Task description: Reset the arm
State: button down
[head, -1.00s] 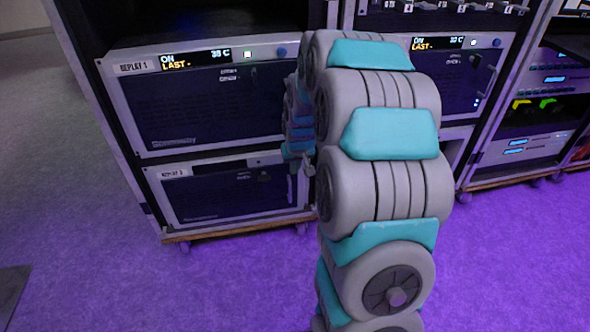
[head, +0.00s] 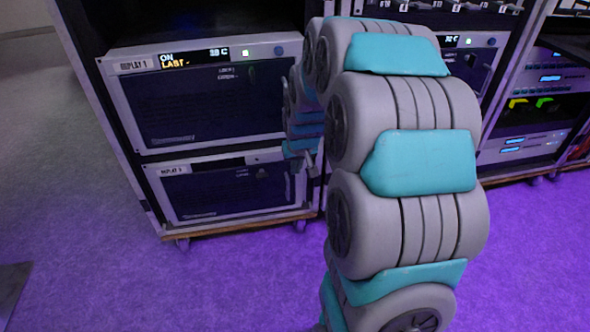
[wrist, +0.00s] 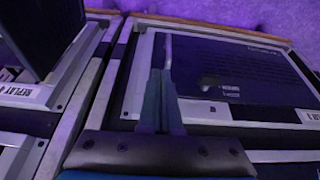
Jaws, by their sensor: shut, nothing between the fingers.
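My gripper shows in the wrist view (wrist: 167,55) with its two fingers together and nothing between them. It points across the front of a dark rack unit (wrist: 235,65); I cannot tell whether it touches it. In the head view, my gripper (head: 311,165) is small and partly hidden behind my arm, in front of the right end of the lower unit labelled REPLAY (head: 215,192). My grey and teal arm rises from the bottom right of the head view and bends toward the rack.
The REPLAY 1 unit (head: 205,105) has a lit display reading ON and a green light. Its rack stands on a wheeled wooden base (head: 240,229). Another rack (head: 520,125) stands at the right. The purple-lit floor (head: 130,285) is clear in front.

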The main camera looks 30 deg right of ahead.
jog(key=s+a+r+n+g+y+p, duration=0.1)
jog(key=s+a+r+g+p, duration=0.15)
jog(key=s+a+r, duration=0.6)
jog(key=s+a+r+n+g+p, duration=0.1)
jog(key=s+a+r+p, duration=0.35)
jog(key=s, duration=0.65)
jog(key=s+a+r+g+p, duration=0.1)
jog(key=s+r, duration=0.1)
jog(key=s, duration=0.5)
jog(key=s+a+r+g+p, duration=0.1)
jog(key=s+a+r, duration=0.1)
jog(key=s, duration=0.6)
jog(key=shift+n+p, duration=0.4)
jog(key=c, duration=1.6)
grip_release()
jog(key=shift+a+r+g, duration=0.1)
jog(key=shift+g, duration=0.15)
